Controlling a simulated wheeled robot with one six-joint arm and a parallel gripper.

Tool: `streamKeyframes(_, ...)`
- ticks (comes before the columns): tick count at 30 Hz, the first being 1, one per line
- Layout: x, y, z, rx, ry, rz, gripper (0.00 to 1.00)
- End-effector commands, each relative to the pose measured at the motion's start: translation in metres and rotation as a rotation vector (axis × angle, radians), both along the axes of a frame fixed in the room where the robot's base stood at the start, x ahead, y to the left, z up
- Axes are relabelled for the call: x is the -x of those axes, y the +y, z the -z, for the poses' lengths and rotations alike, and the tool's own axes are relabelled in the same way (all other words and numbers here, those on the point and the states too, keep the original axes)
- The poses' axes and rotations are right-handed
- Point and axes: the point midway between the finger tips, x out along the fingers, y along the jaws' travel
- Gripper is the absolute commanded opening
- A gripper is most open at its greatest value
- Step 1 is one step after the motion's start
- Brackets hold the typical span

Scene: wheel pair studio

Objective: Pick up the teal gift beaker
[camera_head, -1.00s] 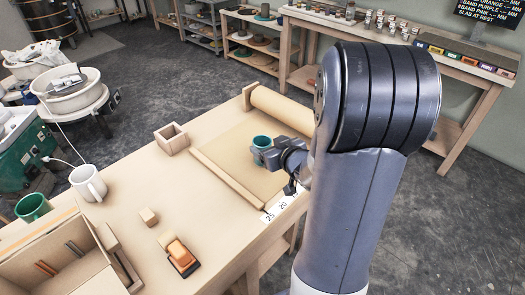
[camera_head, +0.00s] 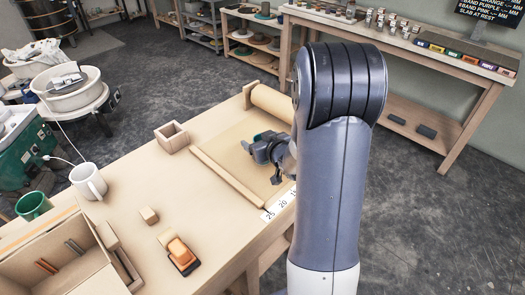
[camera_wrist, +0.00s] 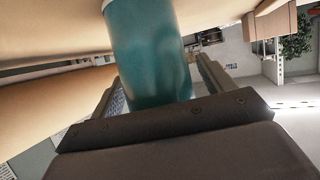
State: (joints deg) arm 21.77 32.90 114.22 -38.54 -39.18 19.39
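The teal gift beaker (camera_wrist: 150,55) fills the upper middle of the wrist view, between the two fingers of my gripper (camera_wrist: 160,85). The fingers stand one on each side of it, and a narrow gap seems to show at the right finger, so the gripper looks open around it. In the head view my gripper (camera_head: 268,150) is over the tan slab area of the table and hides nearly all of the beaker.
A wooden bar (camera_head: 228,177) and a number strip (camera_head: 280,203) edge the slab area; a roller (camera_head: 272,103) lies behind. A small wooden box (camera_head: 172,137), a white mug (camera_head: 88,181), a green mug (camera_head: 33,206), an orange-topped block (camera_head: 181,255) and a cardboard box (camera_head: 50,255) are further left.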

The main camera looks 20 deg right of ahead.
Motion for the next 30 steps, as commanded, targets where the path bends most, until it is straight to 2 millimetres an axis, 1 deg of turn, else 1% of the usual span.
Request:
streamKeyframes(1, 0.0, 0.0, 0.0, 0.0, 0.0, 0.0, 0.72)
streamKeyframes(2, 0.0, 0.0, 0.0, 0.0, 0.0, 0.0, 0.7)
streamKeyframes(19, 0.0, 0.0, 0.0, 0.0, 0.0, 0.0, 0.23)
streamKeyframes(26, 0.0, 0.0, -0.002, 0.0, -0.002, 0.0, 0.23)
streamKeyframes(29, 0.0, 0.0, -0.009, 0.0, -0.004, -0.001, 0.23)
streamKeyframes(30, 0.0, 0.0, -0.014, 0.002, -0.005, -0.002, 0.23)
